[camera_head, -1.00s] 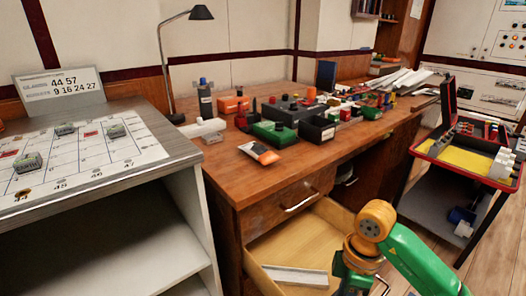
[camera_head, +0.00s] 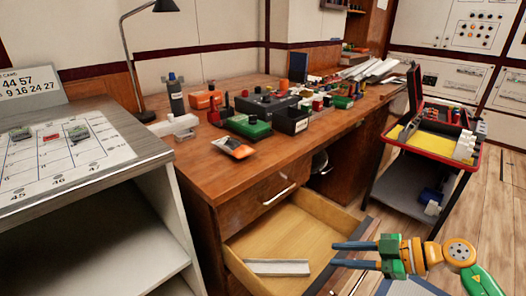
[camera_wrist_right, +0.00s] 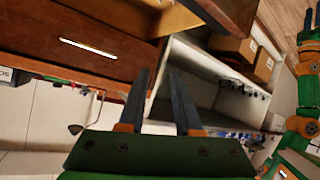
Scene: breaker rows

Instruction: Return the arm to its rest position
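My right gripper (camera_head: 335,255) is at the lower right of the head view, its two dark fingers pointing left. The fingers are apart with nothing between them. It is in front of the desk, by the right side of the open drawer (camera_head: 326,217), and appears apart from it. In the right wrist view the gripper (camera_wrist_right: 158,72) also shows two separated fingers with an empty gap. My left gripper is not seen in the head view. Green and orange arm links of mine show at the right edge of the wrist view.
The drawer holds a pale strip (camera_head: 278,268). The wooden desk (camera_head: 200,172) carries breakers, boxes and a bottle (camera_head: 176,95). A grey shelf unit (camera_head: 70,190) with a numbered board (camera_head: 60,165) stands left. A cart with a red-rimmed case (camera_head: 425,150) stands right. Floor (camera_head: 495,200) beside it is clear.

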